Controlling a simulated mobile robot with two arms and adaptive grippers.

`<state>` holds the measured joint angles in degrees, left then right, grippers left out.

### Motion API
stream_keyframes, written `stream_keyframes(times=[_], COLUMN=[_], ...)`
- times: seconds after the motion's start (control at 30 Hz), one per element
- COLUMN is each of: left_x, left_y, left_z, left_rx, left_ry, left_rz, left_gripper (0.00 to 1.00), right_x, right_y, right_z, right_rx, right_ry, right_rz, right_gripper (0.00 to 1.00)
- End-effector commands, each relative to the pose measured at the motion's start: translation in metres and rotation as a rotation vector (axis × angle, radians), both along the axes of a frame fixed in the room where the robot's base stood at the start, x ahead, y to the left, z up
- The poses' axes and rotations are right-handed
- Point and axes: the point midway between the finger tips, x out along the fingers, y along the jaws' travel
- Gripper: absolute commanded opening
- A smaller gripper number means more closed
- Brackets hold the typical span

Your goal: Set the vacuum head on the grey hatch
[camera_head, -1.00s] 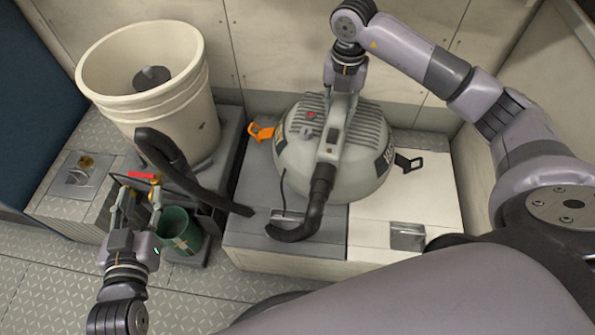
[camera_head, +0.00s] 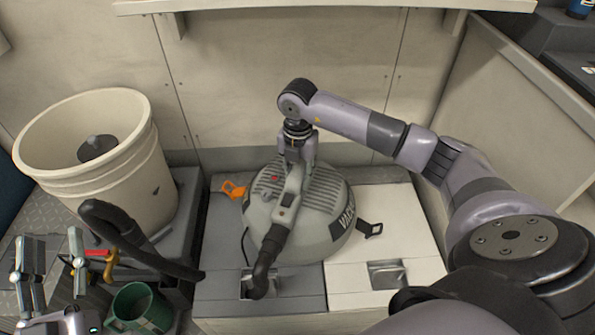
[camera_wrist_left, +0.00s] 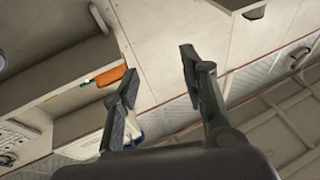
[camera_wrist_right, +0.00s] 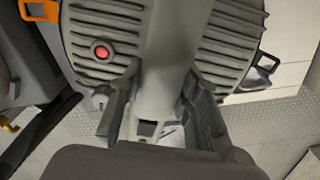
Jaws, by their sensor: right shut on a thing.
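The vacuum head (camera_head: 325,215) is a grey ribbed dome with a red button, a raised handle and a black hose stub at its front. My right gripper (camera_head: 298,160) is shut on its handle from above; the right wrist view shows a finger on each side of the handle (camera_wrist_right: 158,85). The dome is mostly over the grey hatch (camera_head: 215,260), with its right part over the white hatch (camera_head: 405,235). I cannot tell whether its underside touches them. My left gripper (camera_head: 50,240) is open and empty at the lower left; its spread fingers also show in the left wrist view (camera_wrist_left: 160,75).
A cream bucket (camera_head: 100,165) stands at the left. A black hose (camera_head: 135,240) reaches from beside it towards the grey hatch. A green mug (camera_head: 140,308) and a red-handled valve (camera_head: 100,253) are near my left gripper. An orange clip (camera_head: 232,190) is left of the dome.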

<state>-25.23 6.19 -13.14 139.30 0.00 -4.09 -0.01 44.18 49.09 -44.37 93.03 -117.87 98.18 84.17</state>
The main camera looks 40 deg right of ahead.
Motion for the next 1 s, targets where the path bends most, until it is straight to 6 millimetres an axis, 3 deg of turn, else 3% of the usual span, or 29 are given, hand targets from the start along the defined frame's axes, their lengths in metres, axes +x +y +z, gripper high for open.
stream_keyframes(times=[0.4, 0.87, 0.9, 1.0], left_x=[-0.025, -0.029, -0.029, -0.029], left_y=[0.000, 0.000, 0.000, 0.000], left_z=[0.046, 0.051, 0.052, 0.052], left_rx=[-0.080, -0.089, -0.090, -0.090], left_ry=[-0.284, -0.316, -0.319, -0.318], left_rz=[-0.017, -0.018, -0.018, -0.018], left_gripper=[0.40, 0.40, 0.40, 0.40], right_x=[0.002, 0.002, 0.000, 0.000], right_y=[0.000, 0.000, 0.000, 0.000], right_z=[-0.035, -0.038, -0.041, -0.041], right_rx=[0.002, 0.001, -0.001, -0.001], right_ry=[-0.006, -0.007, 0.001, 0.001], right_rz=[-0.001, 0.000, 0.000, 0.000], right_gripper=[0.00, 0.00, 0.31, 0.38])
